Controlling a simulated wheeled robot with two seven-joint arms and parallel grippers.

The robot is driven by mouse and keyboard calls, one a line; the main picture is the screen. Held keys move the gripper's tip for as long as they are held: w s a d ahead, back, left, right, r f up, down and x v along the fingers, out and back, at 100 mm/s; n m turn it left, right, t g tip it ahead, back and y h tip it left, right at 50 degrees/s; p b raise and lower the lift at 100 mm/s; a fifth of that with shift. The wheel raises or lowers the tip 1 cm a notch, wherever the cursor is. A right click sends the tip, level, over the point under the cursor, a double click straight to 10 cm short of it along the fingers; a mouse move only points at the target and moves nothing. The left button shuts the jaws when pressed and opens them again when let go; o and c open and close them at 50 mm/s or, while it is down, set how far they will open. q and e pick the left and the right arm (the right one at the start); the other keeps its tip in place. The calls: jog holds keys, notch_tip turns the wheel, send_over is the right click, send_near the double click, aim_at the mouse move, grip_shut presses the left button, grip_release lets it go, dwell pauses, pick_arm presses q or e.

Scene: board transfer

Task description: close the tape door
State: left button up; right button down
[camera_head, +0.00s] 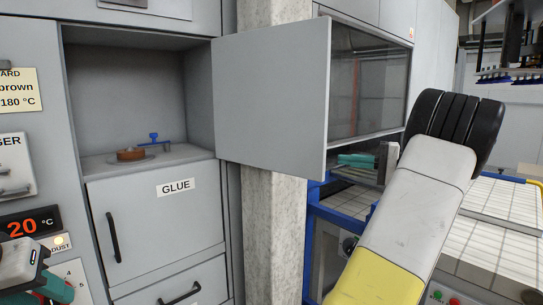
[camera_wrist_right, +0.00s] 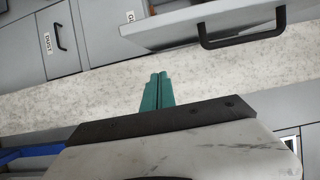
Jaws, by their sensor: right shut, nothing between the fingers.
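The tape door (camera_head: 270,95) is a flat grey panel, swung wide open to the right of its compartment (camera_head: 125,85). Inside the compartment a brown roll (camera_head: 130,155) sits beside a small blue part. My right gripper (camera_head: 350,160) is just beyond the door's free lower right edge; its teal fingers are shut and empty. Whether it touches the door cannot be told. The same fingers show in the right wrist view (camera_wrist_right: 158,90), shut, over a pale speckled pillar. My left gripper (camera_head: 55,285) shows only partly at the lower left corner, far from the door; its fingertips are unclear.
The concrete pillar (camera_head: 272,235) stands behind the open door. A glass-fronted cabinet (camera_head: 370,85) is behind the door at right. A blue-framed bench (camera_head: 345,200) lies under my right arm.

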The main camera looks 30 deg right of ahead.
aim_at(307, 159)
jog(key=shift+w+a, duration=1.05)
jog(key=shift+a, duration=0.55)
jog(key=shift+w+a, duration=1.1)
jog(key=shift+a, duration=0.55)
jog(key=shift+w+a, duration=1.05)
jog(key=shift+a, duration=0.55)
